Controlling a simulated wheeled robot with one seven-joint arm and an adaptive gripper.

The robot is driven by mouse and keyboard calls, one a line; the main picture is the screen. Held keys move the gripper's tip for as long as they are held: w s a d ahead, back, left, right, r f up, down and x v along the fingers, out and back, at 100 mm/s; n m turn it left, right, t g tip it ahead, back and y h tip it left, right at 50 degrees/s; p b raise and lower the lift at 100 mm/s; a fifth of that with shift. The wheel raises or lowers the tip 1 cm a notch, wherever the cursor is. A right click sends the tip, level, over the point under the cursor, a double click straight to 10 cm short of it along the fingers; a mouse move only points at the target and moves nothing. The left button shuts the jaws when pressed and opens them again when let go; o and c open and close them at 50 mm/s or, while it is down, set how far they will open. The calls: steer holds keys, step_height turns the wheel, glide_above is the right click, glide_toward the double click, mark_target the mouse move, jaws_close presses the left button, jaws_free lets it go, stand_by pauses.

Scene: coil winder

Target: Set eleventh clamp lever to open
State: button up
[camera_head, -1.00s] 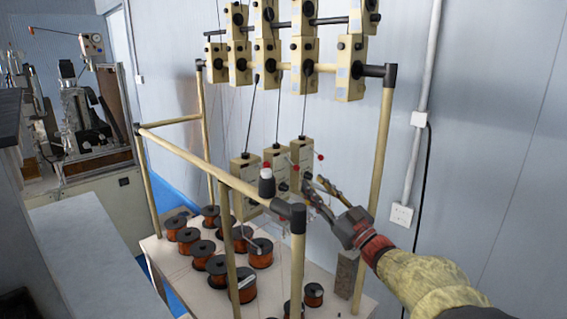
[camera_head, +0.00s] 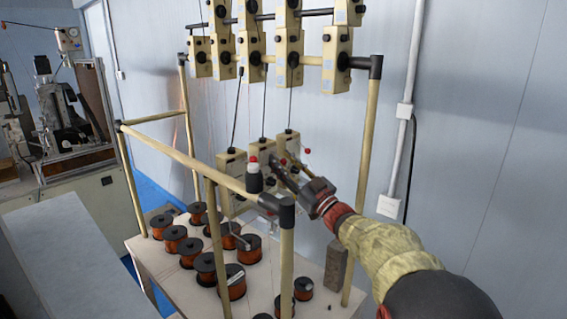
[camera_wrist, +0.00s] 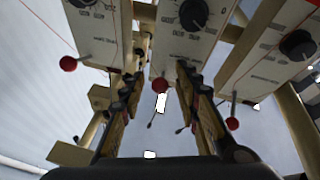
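Three cream tensioner boxes hang low in the rack: left (camera_head: 232,178), middle (camera_head: 262,156) and right (camera_head: 289,145). In the wrist view, three boxes show dark dials and levers with red ball ends. The middle lever's red ball (camera_wrist: 160,86) lies between my gripper's open fingers (camera_wrist: 160,100) in the picture, with a gap on both sides. The other red balls, left (camera_wrist: 68,64) and right (camera_wrist: 232,124), lie outside the fingers. In the head view, my gripper (camera_head: 281,172) is in front of the middle and right boxes. I cannot tell which lever is the eleventh.
A cream tube frame with black joints (camera_head: 283,205) stands around the boxes. More boxes (camera_head: 337,60) hang on the upper rails. Several copper wire spools (camera_head: 249,248) stand on the table below. A blue-grey wall with a conduit (camera_head: 401,130) is behind.

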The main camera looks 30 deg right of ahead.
steer(key=shift+c, duration=0.8)
jaws_close()
